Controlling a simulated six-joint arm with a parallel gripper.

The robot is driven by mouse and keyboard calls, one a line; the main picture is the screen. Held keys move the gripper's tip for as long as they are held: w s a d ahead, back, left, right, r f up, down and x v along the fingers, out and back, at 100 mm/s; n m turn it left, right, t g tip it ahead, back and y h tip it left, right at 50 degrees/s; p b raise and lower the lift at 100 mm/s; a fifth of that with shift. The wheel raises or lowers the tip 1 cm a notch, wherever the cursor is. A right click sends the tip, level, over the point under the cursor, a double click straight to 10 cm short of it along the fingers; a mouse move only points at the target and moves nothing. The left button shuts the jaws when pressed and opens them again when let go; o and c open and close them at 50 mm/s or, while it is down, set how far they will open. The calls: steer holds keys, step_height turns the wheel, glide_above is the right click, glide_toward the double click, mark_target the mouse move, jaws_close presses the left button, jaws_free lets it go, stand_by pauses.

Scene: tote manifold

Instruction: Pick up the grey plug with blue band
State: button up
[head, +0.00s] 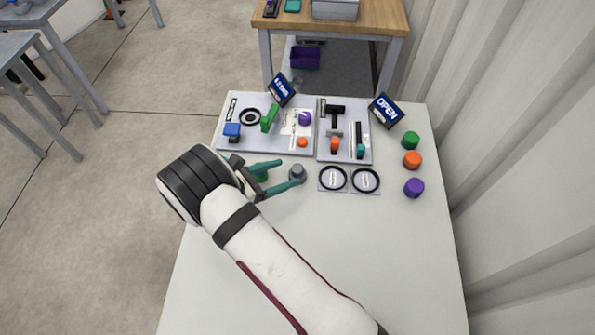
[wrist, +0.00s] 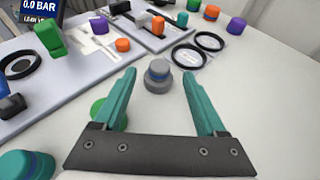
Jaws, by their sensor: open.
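The grey plug (head: 297,172) stands upright on the white table, just beyond my gripper. In the wrist view the grey plug (wrist: 157,78) shows a narrower top and a darker, bluish band around its middle. My gripper (head: 291,172) is open, with its teal fingers pointing toward the plug. In the wrist view my gripper (wrist: 159,74) has one fingertip to each side of the plug, with gaps on both sides. Nothing is held.
A green plug (wrist: 120,118) is partly hidden behind the left finger. A teal plug with a blue band (wrist: 28,166) stands at lower left. Two black rings (head: 333,178) lie to the right. Grey panels (head: 222,140) with fittings lie behind. The near table is clear.

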mark_target(295, 169)
steer(key=x, duration=0.4)
jaws_close()
